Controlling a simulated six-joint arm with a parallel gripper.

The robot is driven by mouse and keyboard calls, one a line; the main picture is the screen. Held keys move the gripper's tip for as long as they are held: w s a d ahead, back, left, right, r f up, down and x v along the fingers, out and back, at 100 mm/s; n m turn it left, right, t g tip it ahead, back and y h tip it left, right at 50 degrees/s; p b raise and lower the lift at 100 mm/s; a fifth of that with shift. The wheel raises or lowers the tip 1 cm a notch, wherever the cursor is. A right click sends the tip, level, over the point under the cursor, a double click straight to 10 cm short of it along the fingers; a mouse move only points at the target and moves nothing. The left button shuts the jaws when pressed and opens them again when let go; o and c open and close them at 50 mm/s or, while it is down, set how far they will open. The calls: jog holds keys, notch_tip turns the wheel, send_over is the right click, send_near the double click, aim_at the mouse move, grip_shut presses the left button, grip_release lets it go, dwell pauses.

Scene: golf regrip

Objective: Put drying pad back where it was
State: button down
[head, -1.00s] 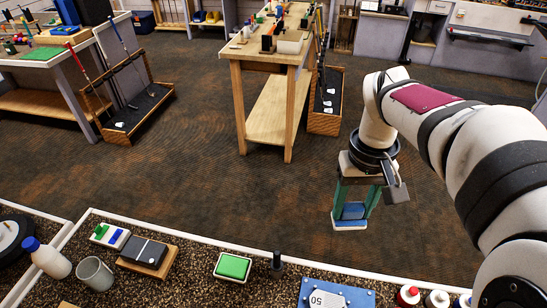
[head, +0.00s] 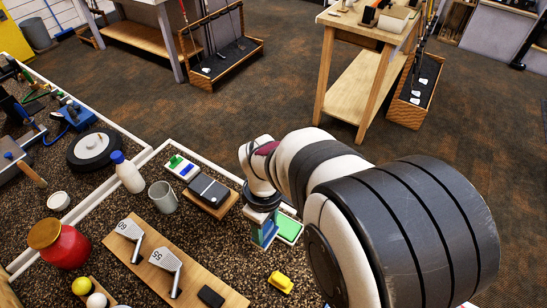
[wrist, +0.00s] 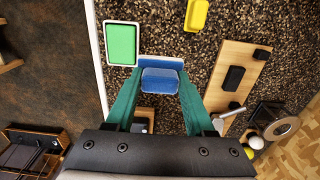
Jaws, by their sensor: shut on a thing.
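My gripper (wrist: 158,98) has green fingers and is shut on a blue pad (wrist: 160,79) with a white edge, which I take to be the drying pad. The pad sits between the fingertips, over the speckled counter. In the head view my gripper (head: 265,231) is partly hidden by my arm, left of a green pad in a white tray (head: 288,228). In the wrist view the green pad (wrist: 121,44) lies to the upper left of the held pad. I cannot tell whether the held pad touches the counter.
A black block on a wooden board (head: 209,190) and a grey mug (head: 163,196) stand to the left. A yellow object (head: 280,282) lies nearer me. A wooden board with club heads (head: 160,268) and a red jar (head: 58,243) are farther left. A white rim (head: 210,157) edges the counter.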

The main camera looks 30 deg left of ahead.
jog(key=s+a+f, duration=0.1)
jog(key=a, duration=0.1)
jog(key=s+a+f, duration=0.1)
jog(key=a+f, duration=0.1)
jog(key=s+a+f, duration=0.1)
jog(key=s+a, duration=0.1)
jog(key=shift+a+f, duration=0.25)
jog(key=shift+f, duration=0.15)
notch_tip(320, 180, down, 3)
jog(key=shift+a+f, duration=0.1)
jog(key=shift+f, duration=0.35)
jog(key=shift+c, duration=1.3)
grip_release()
jog(key=shift+f, duration=0.15)
